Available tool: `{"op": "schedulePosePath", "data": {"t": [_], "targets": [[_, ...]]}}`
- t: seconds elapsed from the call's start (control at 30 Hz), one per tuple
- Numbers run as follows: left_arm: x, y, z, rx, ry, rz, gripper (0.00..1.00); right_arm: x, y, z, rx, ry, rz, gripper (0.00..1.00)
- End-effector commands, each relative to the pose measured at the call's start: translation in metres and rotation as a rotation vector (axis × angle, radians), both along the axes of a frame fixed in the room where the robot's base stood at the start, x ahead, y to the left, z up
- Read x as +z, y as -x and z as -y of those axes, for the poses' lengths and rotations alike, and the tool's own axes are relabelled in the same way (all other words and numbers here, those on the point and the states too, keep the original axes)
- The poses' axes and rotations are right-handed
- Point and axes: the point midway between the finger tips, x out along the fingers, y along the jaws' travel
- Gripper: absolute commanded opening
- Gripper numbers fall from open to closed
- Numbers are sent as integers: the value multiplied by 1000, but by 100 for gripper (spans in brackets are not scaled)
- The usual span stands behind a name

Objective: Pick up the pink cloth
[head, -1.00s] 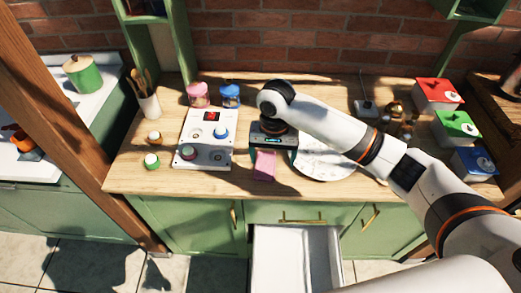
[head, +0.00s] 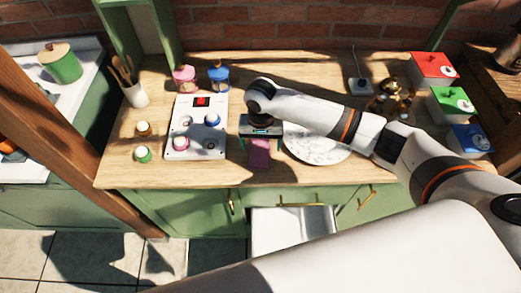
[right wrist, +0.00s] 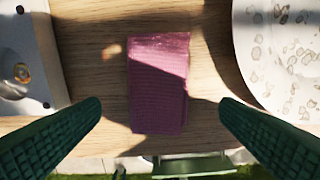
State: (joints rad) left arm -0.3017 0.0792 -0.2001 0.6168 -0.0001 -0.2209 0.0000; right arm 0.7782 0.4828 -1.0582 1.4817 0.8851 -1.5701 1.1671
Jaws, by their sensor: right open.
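The pink cloth (head: 260,155) lies flat on the wooden counter near its front edge. In the right wrist view the cloth (right wrist: 159,85) is a folded rectangle, partly in shadow, between the two green fingers. My right gripper (head: 262,148) is over the cloth, pointing down. In the right wrist view my right gripper (right wrist: 160,110) is open and empty, with a finger on each side of the cloth and clear of it. My left gripper is not in view.
A white panel with knobs (head: 187,150) lies left of the cloth, and a round speckled plate (head: 315,152) lies right of it. An open drawer (head: 292,228) juts out below the counter. Red (head: 430,68), green (head: 449,103) and blue (head: 467,140) boxes stand at the right.

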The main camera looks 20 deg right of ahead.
Motion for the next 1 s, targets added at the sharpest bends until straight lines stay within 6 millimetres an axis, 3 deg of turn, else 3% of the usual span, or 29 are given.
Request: {"op": "schedulePosePath", "data": {"t": [0.1,0.3,0.57,0.8,1.0], "targets": [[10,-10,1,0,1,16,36,-17,-3,1,-1,4,-4,85],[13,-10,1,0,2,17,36,-41,-4,0,0,2,-1,85],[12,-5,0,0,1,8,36,-44,-4,1,1,1,0,85],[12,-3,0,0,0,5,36,-44,-4,1,1,1,0,46],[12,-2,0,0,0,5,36,-43,-4,1,1,1,0,44]]}}
